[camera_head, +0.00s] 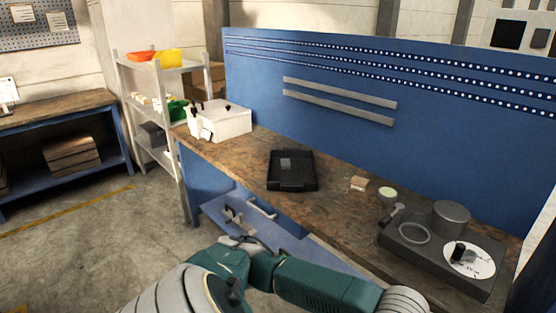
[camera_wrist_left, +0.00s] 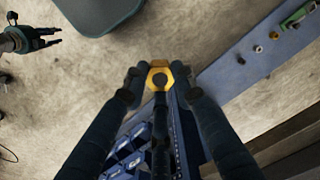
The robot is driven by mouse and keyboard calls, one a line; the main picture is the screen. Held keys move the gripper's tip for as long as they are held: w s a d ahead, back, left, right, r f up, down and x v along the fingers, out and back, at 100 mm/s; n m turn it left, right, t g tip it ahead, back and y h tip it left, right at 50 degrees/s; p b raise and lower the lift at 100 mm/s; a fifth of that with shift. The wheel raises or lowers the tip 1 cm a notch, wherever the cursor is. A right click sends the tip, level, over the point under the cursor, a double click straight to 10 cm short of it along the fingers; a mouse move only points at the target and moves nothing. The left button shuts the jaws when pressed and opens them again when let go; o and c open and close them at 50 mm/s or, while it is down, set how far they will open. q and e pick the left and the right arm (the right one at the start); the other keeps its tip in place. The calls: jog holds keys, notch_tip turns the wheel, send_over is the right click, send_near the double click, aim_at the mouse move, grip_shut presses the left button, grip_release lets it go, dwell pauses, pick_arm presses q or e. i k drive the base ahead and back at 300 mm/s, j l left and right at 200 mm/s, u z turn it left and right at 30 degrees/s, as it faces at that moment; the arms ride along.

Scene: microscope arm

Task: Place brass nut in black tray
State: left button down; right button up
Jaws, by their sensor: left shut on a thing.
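The brass nut (camera_wrist_left: 159,76), a yellow hexagonal ring, shows in the left wrist view. My left gripper (camera_wrist_left: 160,82) is shut on it, with the dark fingertips on either side. The black tray (camera_head: 292,185) lies on the wooden workbench in the head view, with a small grey patch inside it. I cannot make out the nut in the head view.
A white box (camera_head: 226,122) stands on the bench left of the tray. A dark device (camera_head: 437,256) with a cylinder and a white dial stands at right. A blue lower shelf (camera_wrist_left: 238,68) carries small loose parts. The bench around the tray is mostly clear.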

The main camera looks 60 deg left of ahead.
aim_at(292, 175)
jog(key=j, duration=3.1)
jog(key=k, duration=0.05)
